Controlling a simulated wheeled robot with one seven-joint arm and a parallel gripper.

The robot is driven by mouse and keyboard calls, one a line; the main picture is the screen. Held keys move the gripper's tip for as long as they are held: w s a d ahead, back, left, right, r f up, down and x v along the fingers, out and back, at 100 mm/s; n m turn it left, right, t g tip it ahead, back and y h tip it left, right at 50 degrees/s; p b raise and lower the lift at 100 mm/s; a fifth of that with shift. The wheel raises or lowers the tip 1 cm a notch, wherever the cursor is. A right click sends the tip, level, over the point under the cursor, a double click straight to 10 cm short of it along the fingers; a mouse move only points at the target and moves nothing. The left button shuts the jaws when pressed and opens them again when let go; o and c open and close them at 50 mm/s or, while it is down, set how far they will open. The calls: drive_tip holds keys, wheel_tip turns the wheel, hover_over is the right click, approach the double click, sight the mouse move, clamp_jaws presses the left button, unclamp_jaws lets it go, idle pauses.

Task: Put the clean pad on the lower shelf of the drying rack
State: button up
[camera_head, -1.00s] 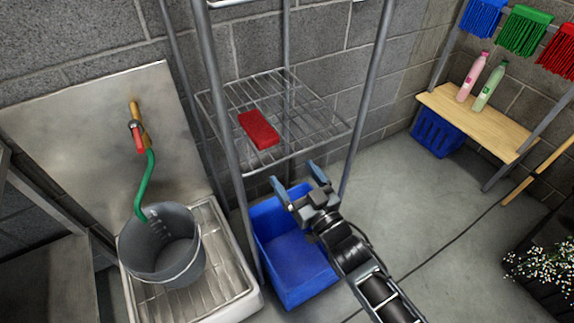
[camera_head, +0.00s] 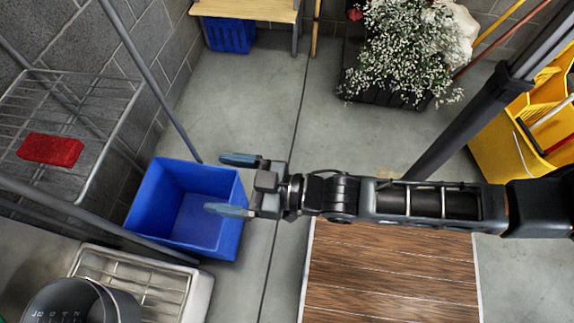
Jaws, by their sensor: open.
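A red pad (camera_head: 50,149) lies on the wire shelf (camera_head: 88,178) of the drying rack at the left. My gripper (camera_head: 231,184) is open and empty, its two blue-grey fingers pointing left. In the picture it is over the right edge of the blue crate, to the right of the rack and apart from the pad. Only this one shelf of the rack shows now; any other shelf is out of view.
A blue crate (camera_head: 150,212) stands on the floor beside the rack; what shows of its inside is empty. A grey bucket (camera_head: 72,303) is at lower left. A wooden bench (camera_head: 248,10), white flowers (camera_head: 400,45) and a yellow mop bucket (camera_head: 500,125) stand farther off. Open floor lies in the middle.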

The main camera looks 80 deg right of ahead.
drive_tip(key=s+a+r+g, duration=0.1)
drive_tip(key=s+r+g, duration=0.1)
drive_tip(key=s+r, duration=0.9)
drive_tip(key=v, duration=0.4)
drive_tip(key=shift+a+f, duration=0.1)
drive_tip(key=shift+f, duration=0.05)
